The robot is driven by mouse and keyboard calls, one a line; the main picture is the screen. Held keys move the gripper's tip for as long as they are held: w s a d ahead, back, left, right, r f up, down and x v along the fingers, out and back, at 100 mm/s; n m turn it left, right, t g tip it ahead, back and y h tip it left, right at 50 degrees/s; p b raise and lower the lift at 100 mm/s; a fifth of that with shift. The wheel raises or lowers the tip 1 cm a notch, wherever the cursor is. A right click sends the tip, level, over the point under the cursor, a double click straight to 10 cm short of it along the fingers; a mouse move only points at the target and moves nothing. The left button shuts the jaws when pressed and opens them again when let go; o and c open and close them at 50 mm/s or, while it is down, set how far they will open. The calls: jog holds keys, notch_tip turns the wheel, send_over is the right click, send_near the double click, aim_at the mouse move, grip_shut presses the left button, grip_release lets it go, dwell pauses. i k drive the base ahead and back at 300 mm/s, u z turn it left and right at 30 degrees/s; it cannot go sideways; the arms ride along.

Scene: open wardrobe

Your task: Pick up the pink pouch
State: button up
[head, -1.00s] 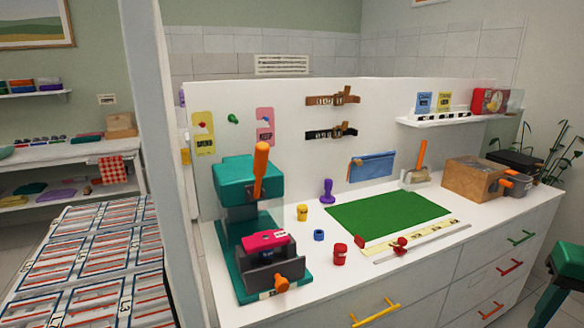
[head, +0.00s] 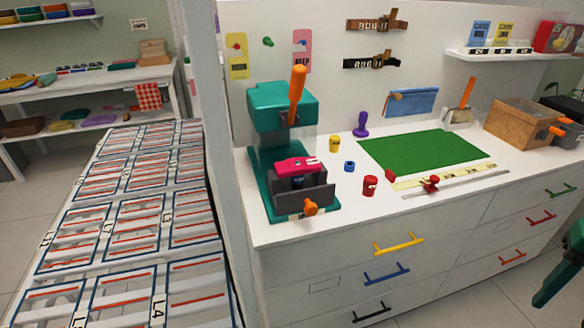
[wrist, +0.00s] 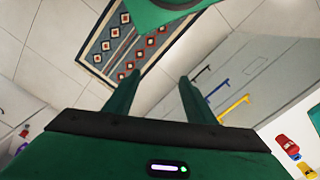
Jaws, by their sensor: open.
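A pink, flat item (head: 295,165) with a small label lies on top of the dark grey vise of a teal press (head: 283,105), at the left end of the white counter in the head view. It is the likeliest pink pouch, but it is too small to be sure. My gripper (wrist: 160,78) is open and empty in the wrist view, its two green fingers spread over the floor. In the head view what seems to be my green gripper shows at the right edge, partly cut off and well away from the pink item.
The white counter (head: 300,232) also holds a green mat (head: 425,150), a red pot (head: 370,186) and a wooden box (head: 520,125). A blue pouch (head: 412,102) hangs on the back panel. A divider post (head: 205,130) stands left of the press. Drawer handles stick out in front.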

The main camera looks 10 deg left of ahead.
aim_at(298, 166)
jog(key=z, duration=1.35)
jog(key=i, duration=1.85)
jog(key=u, duration=2.3)
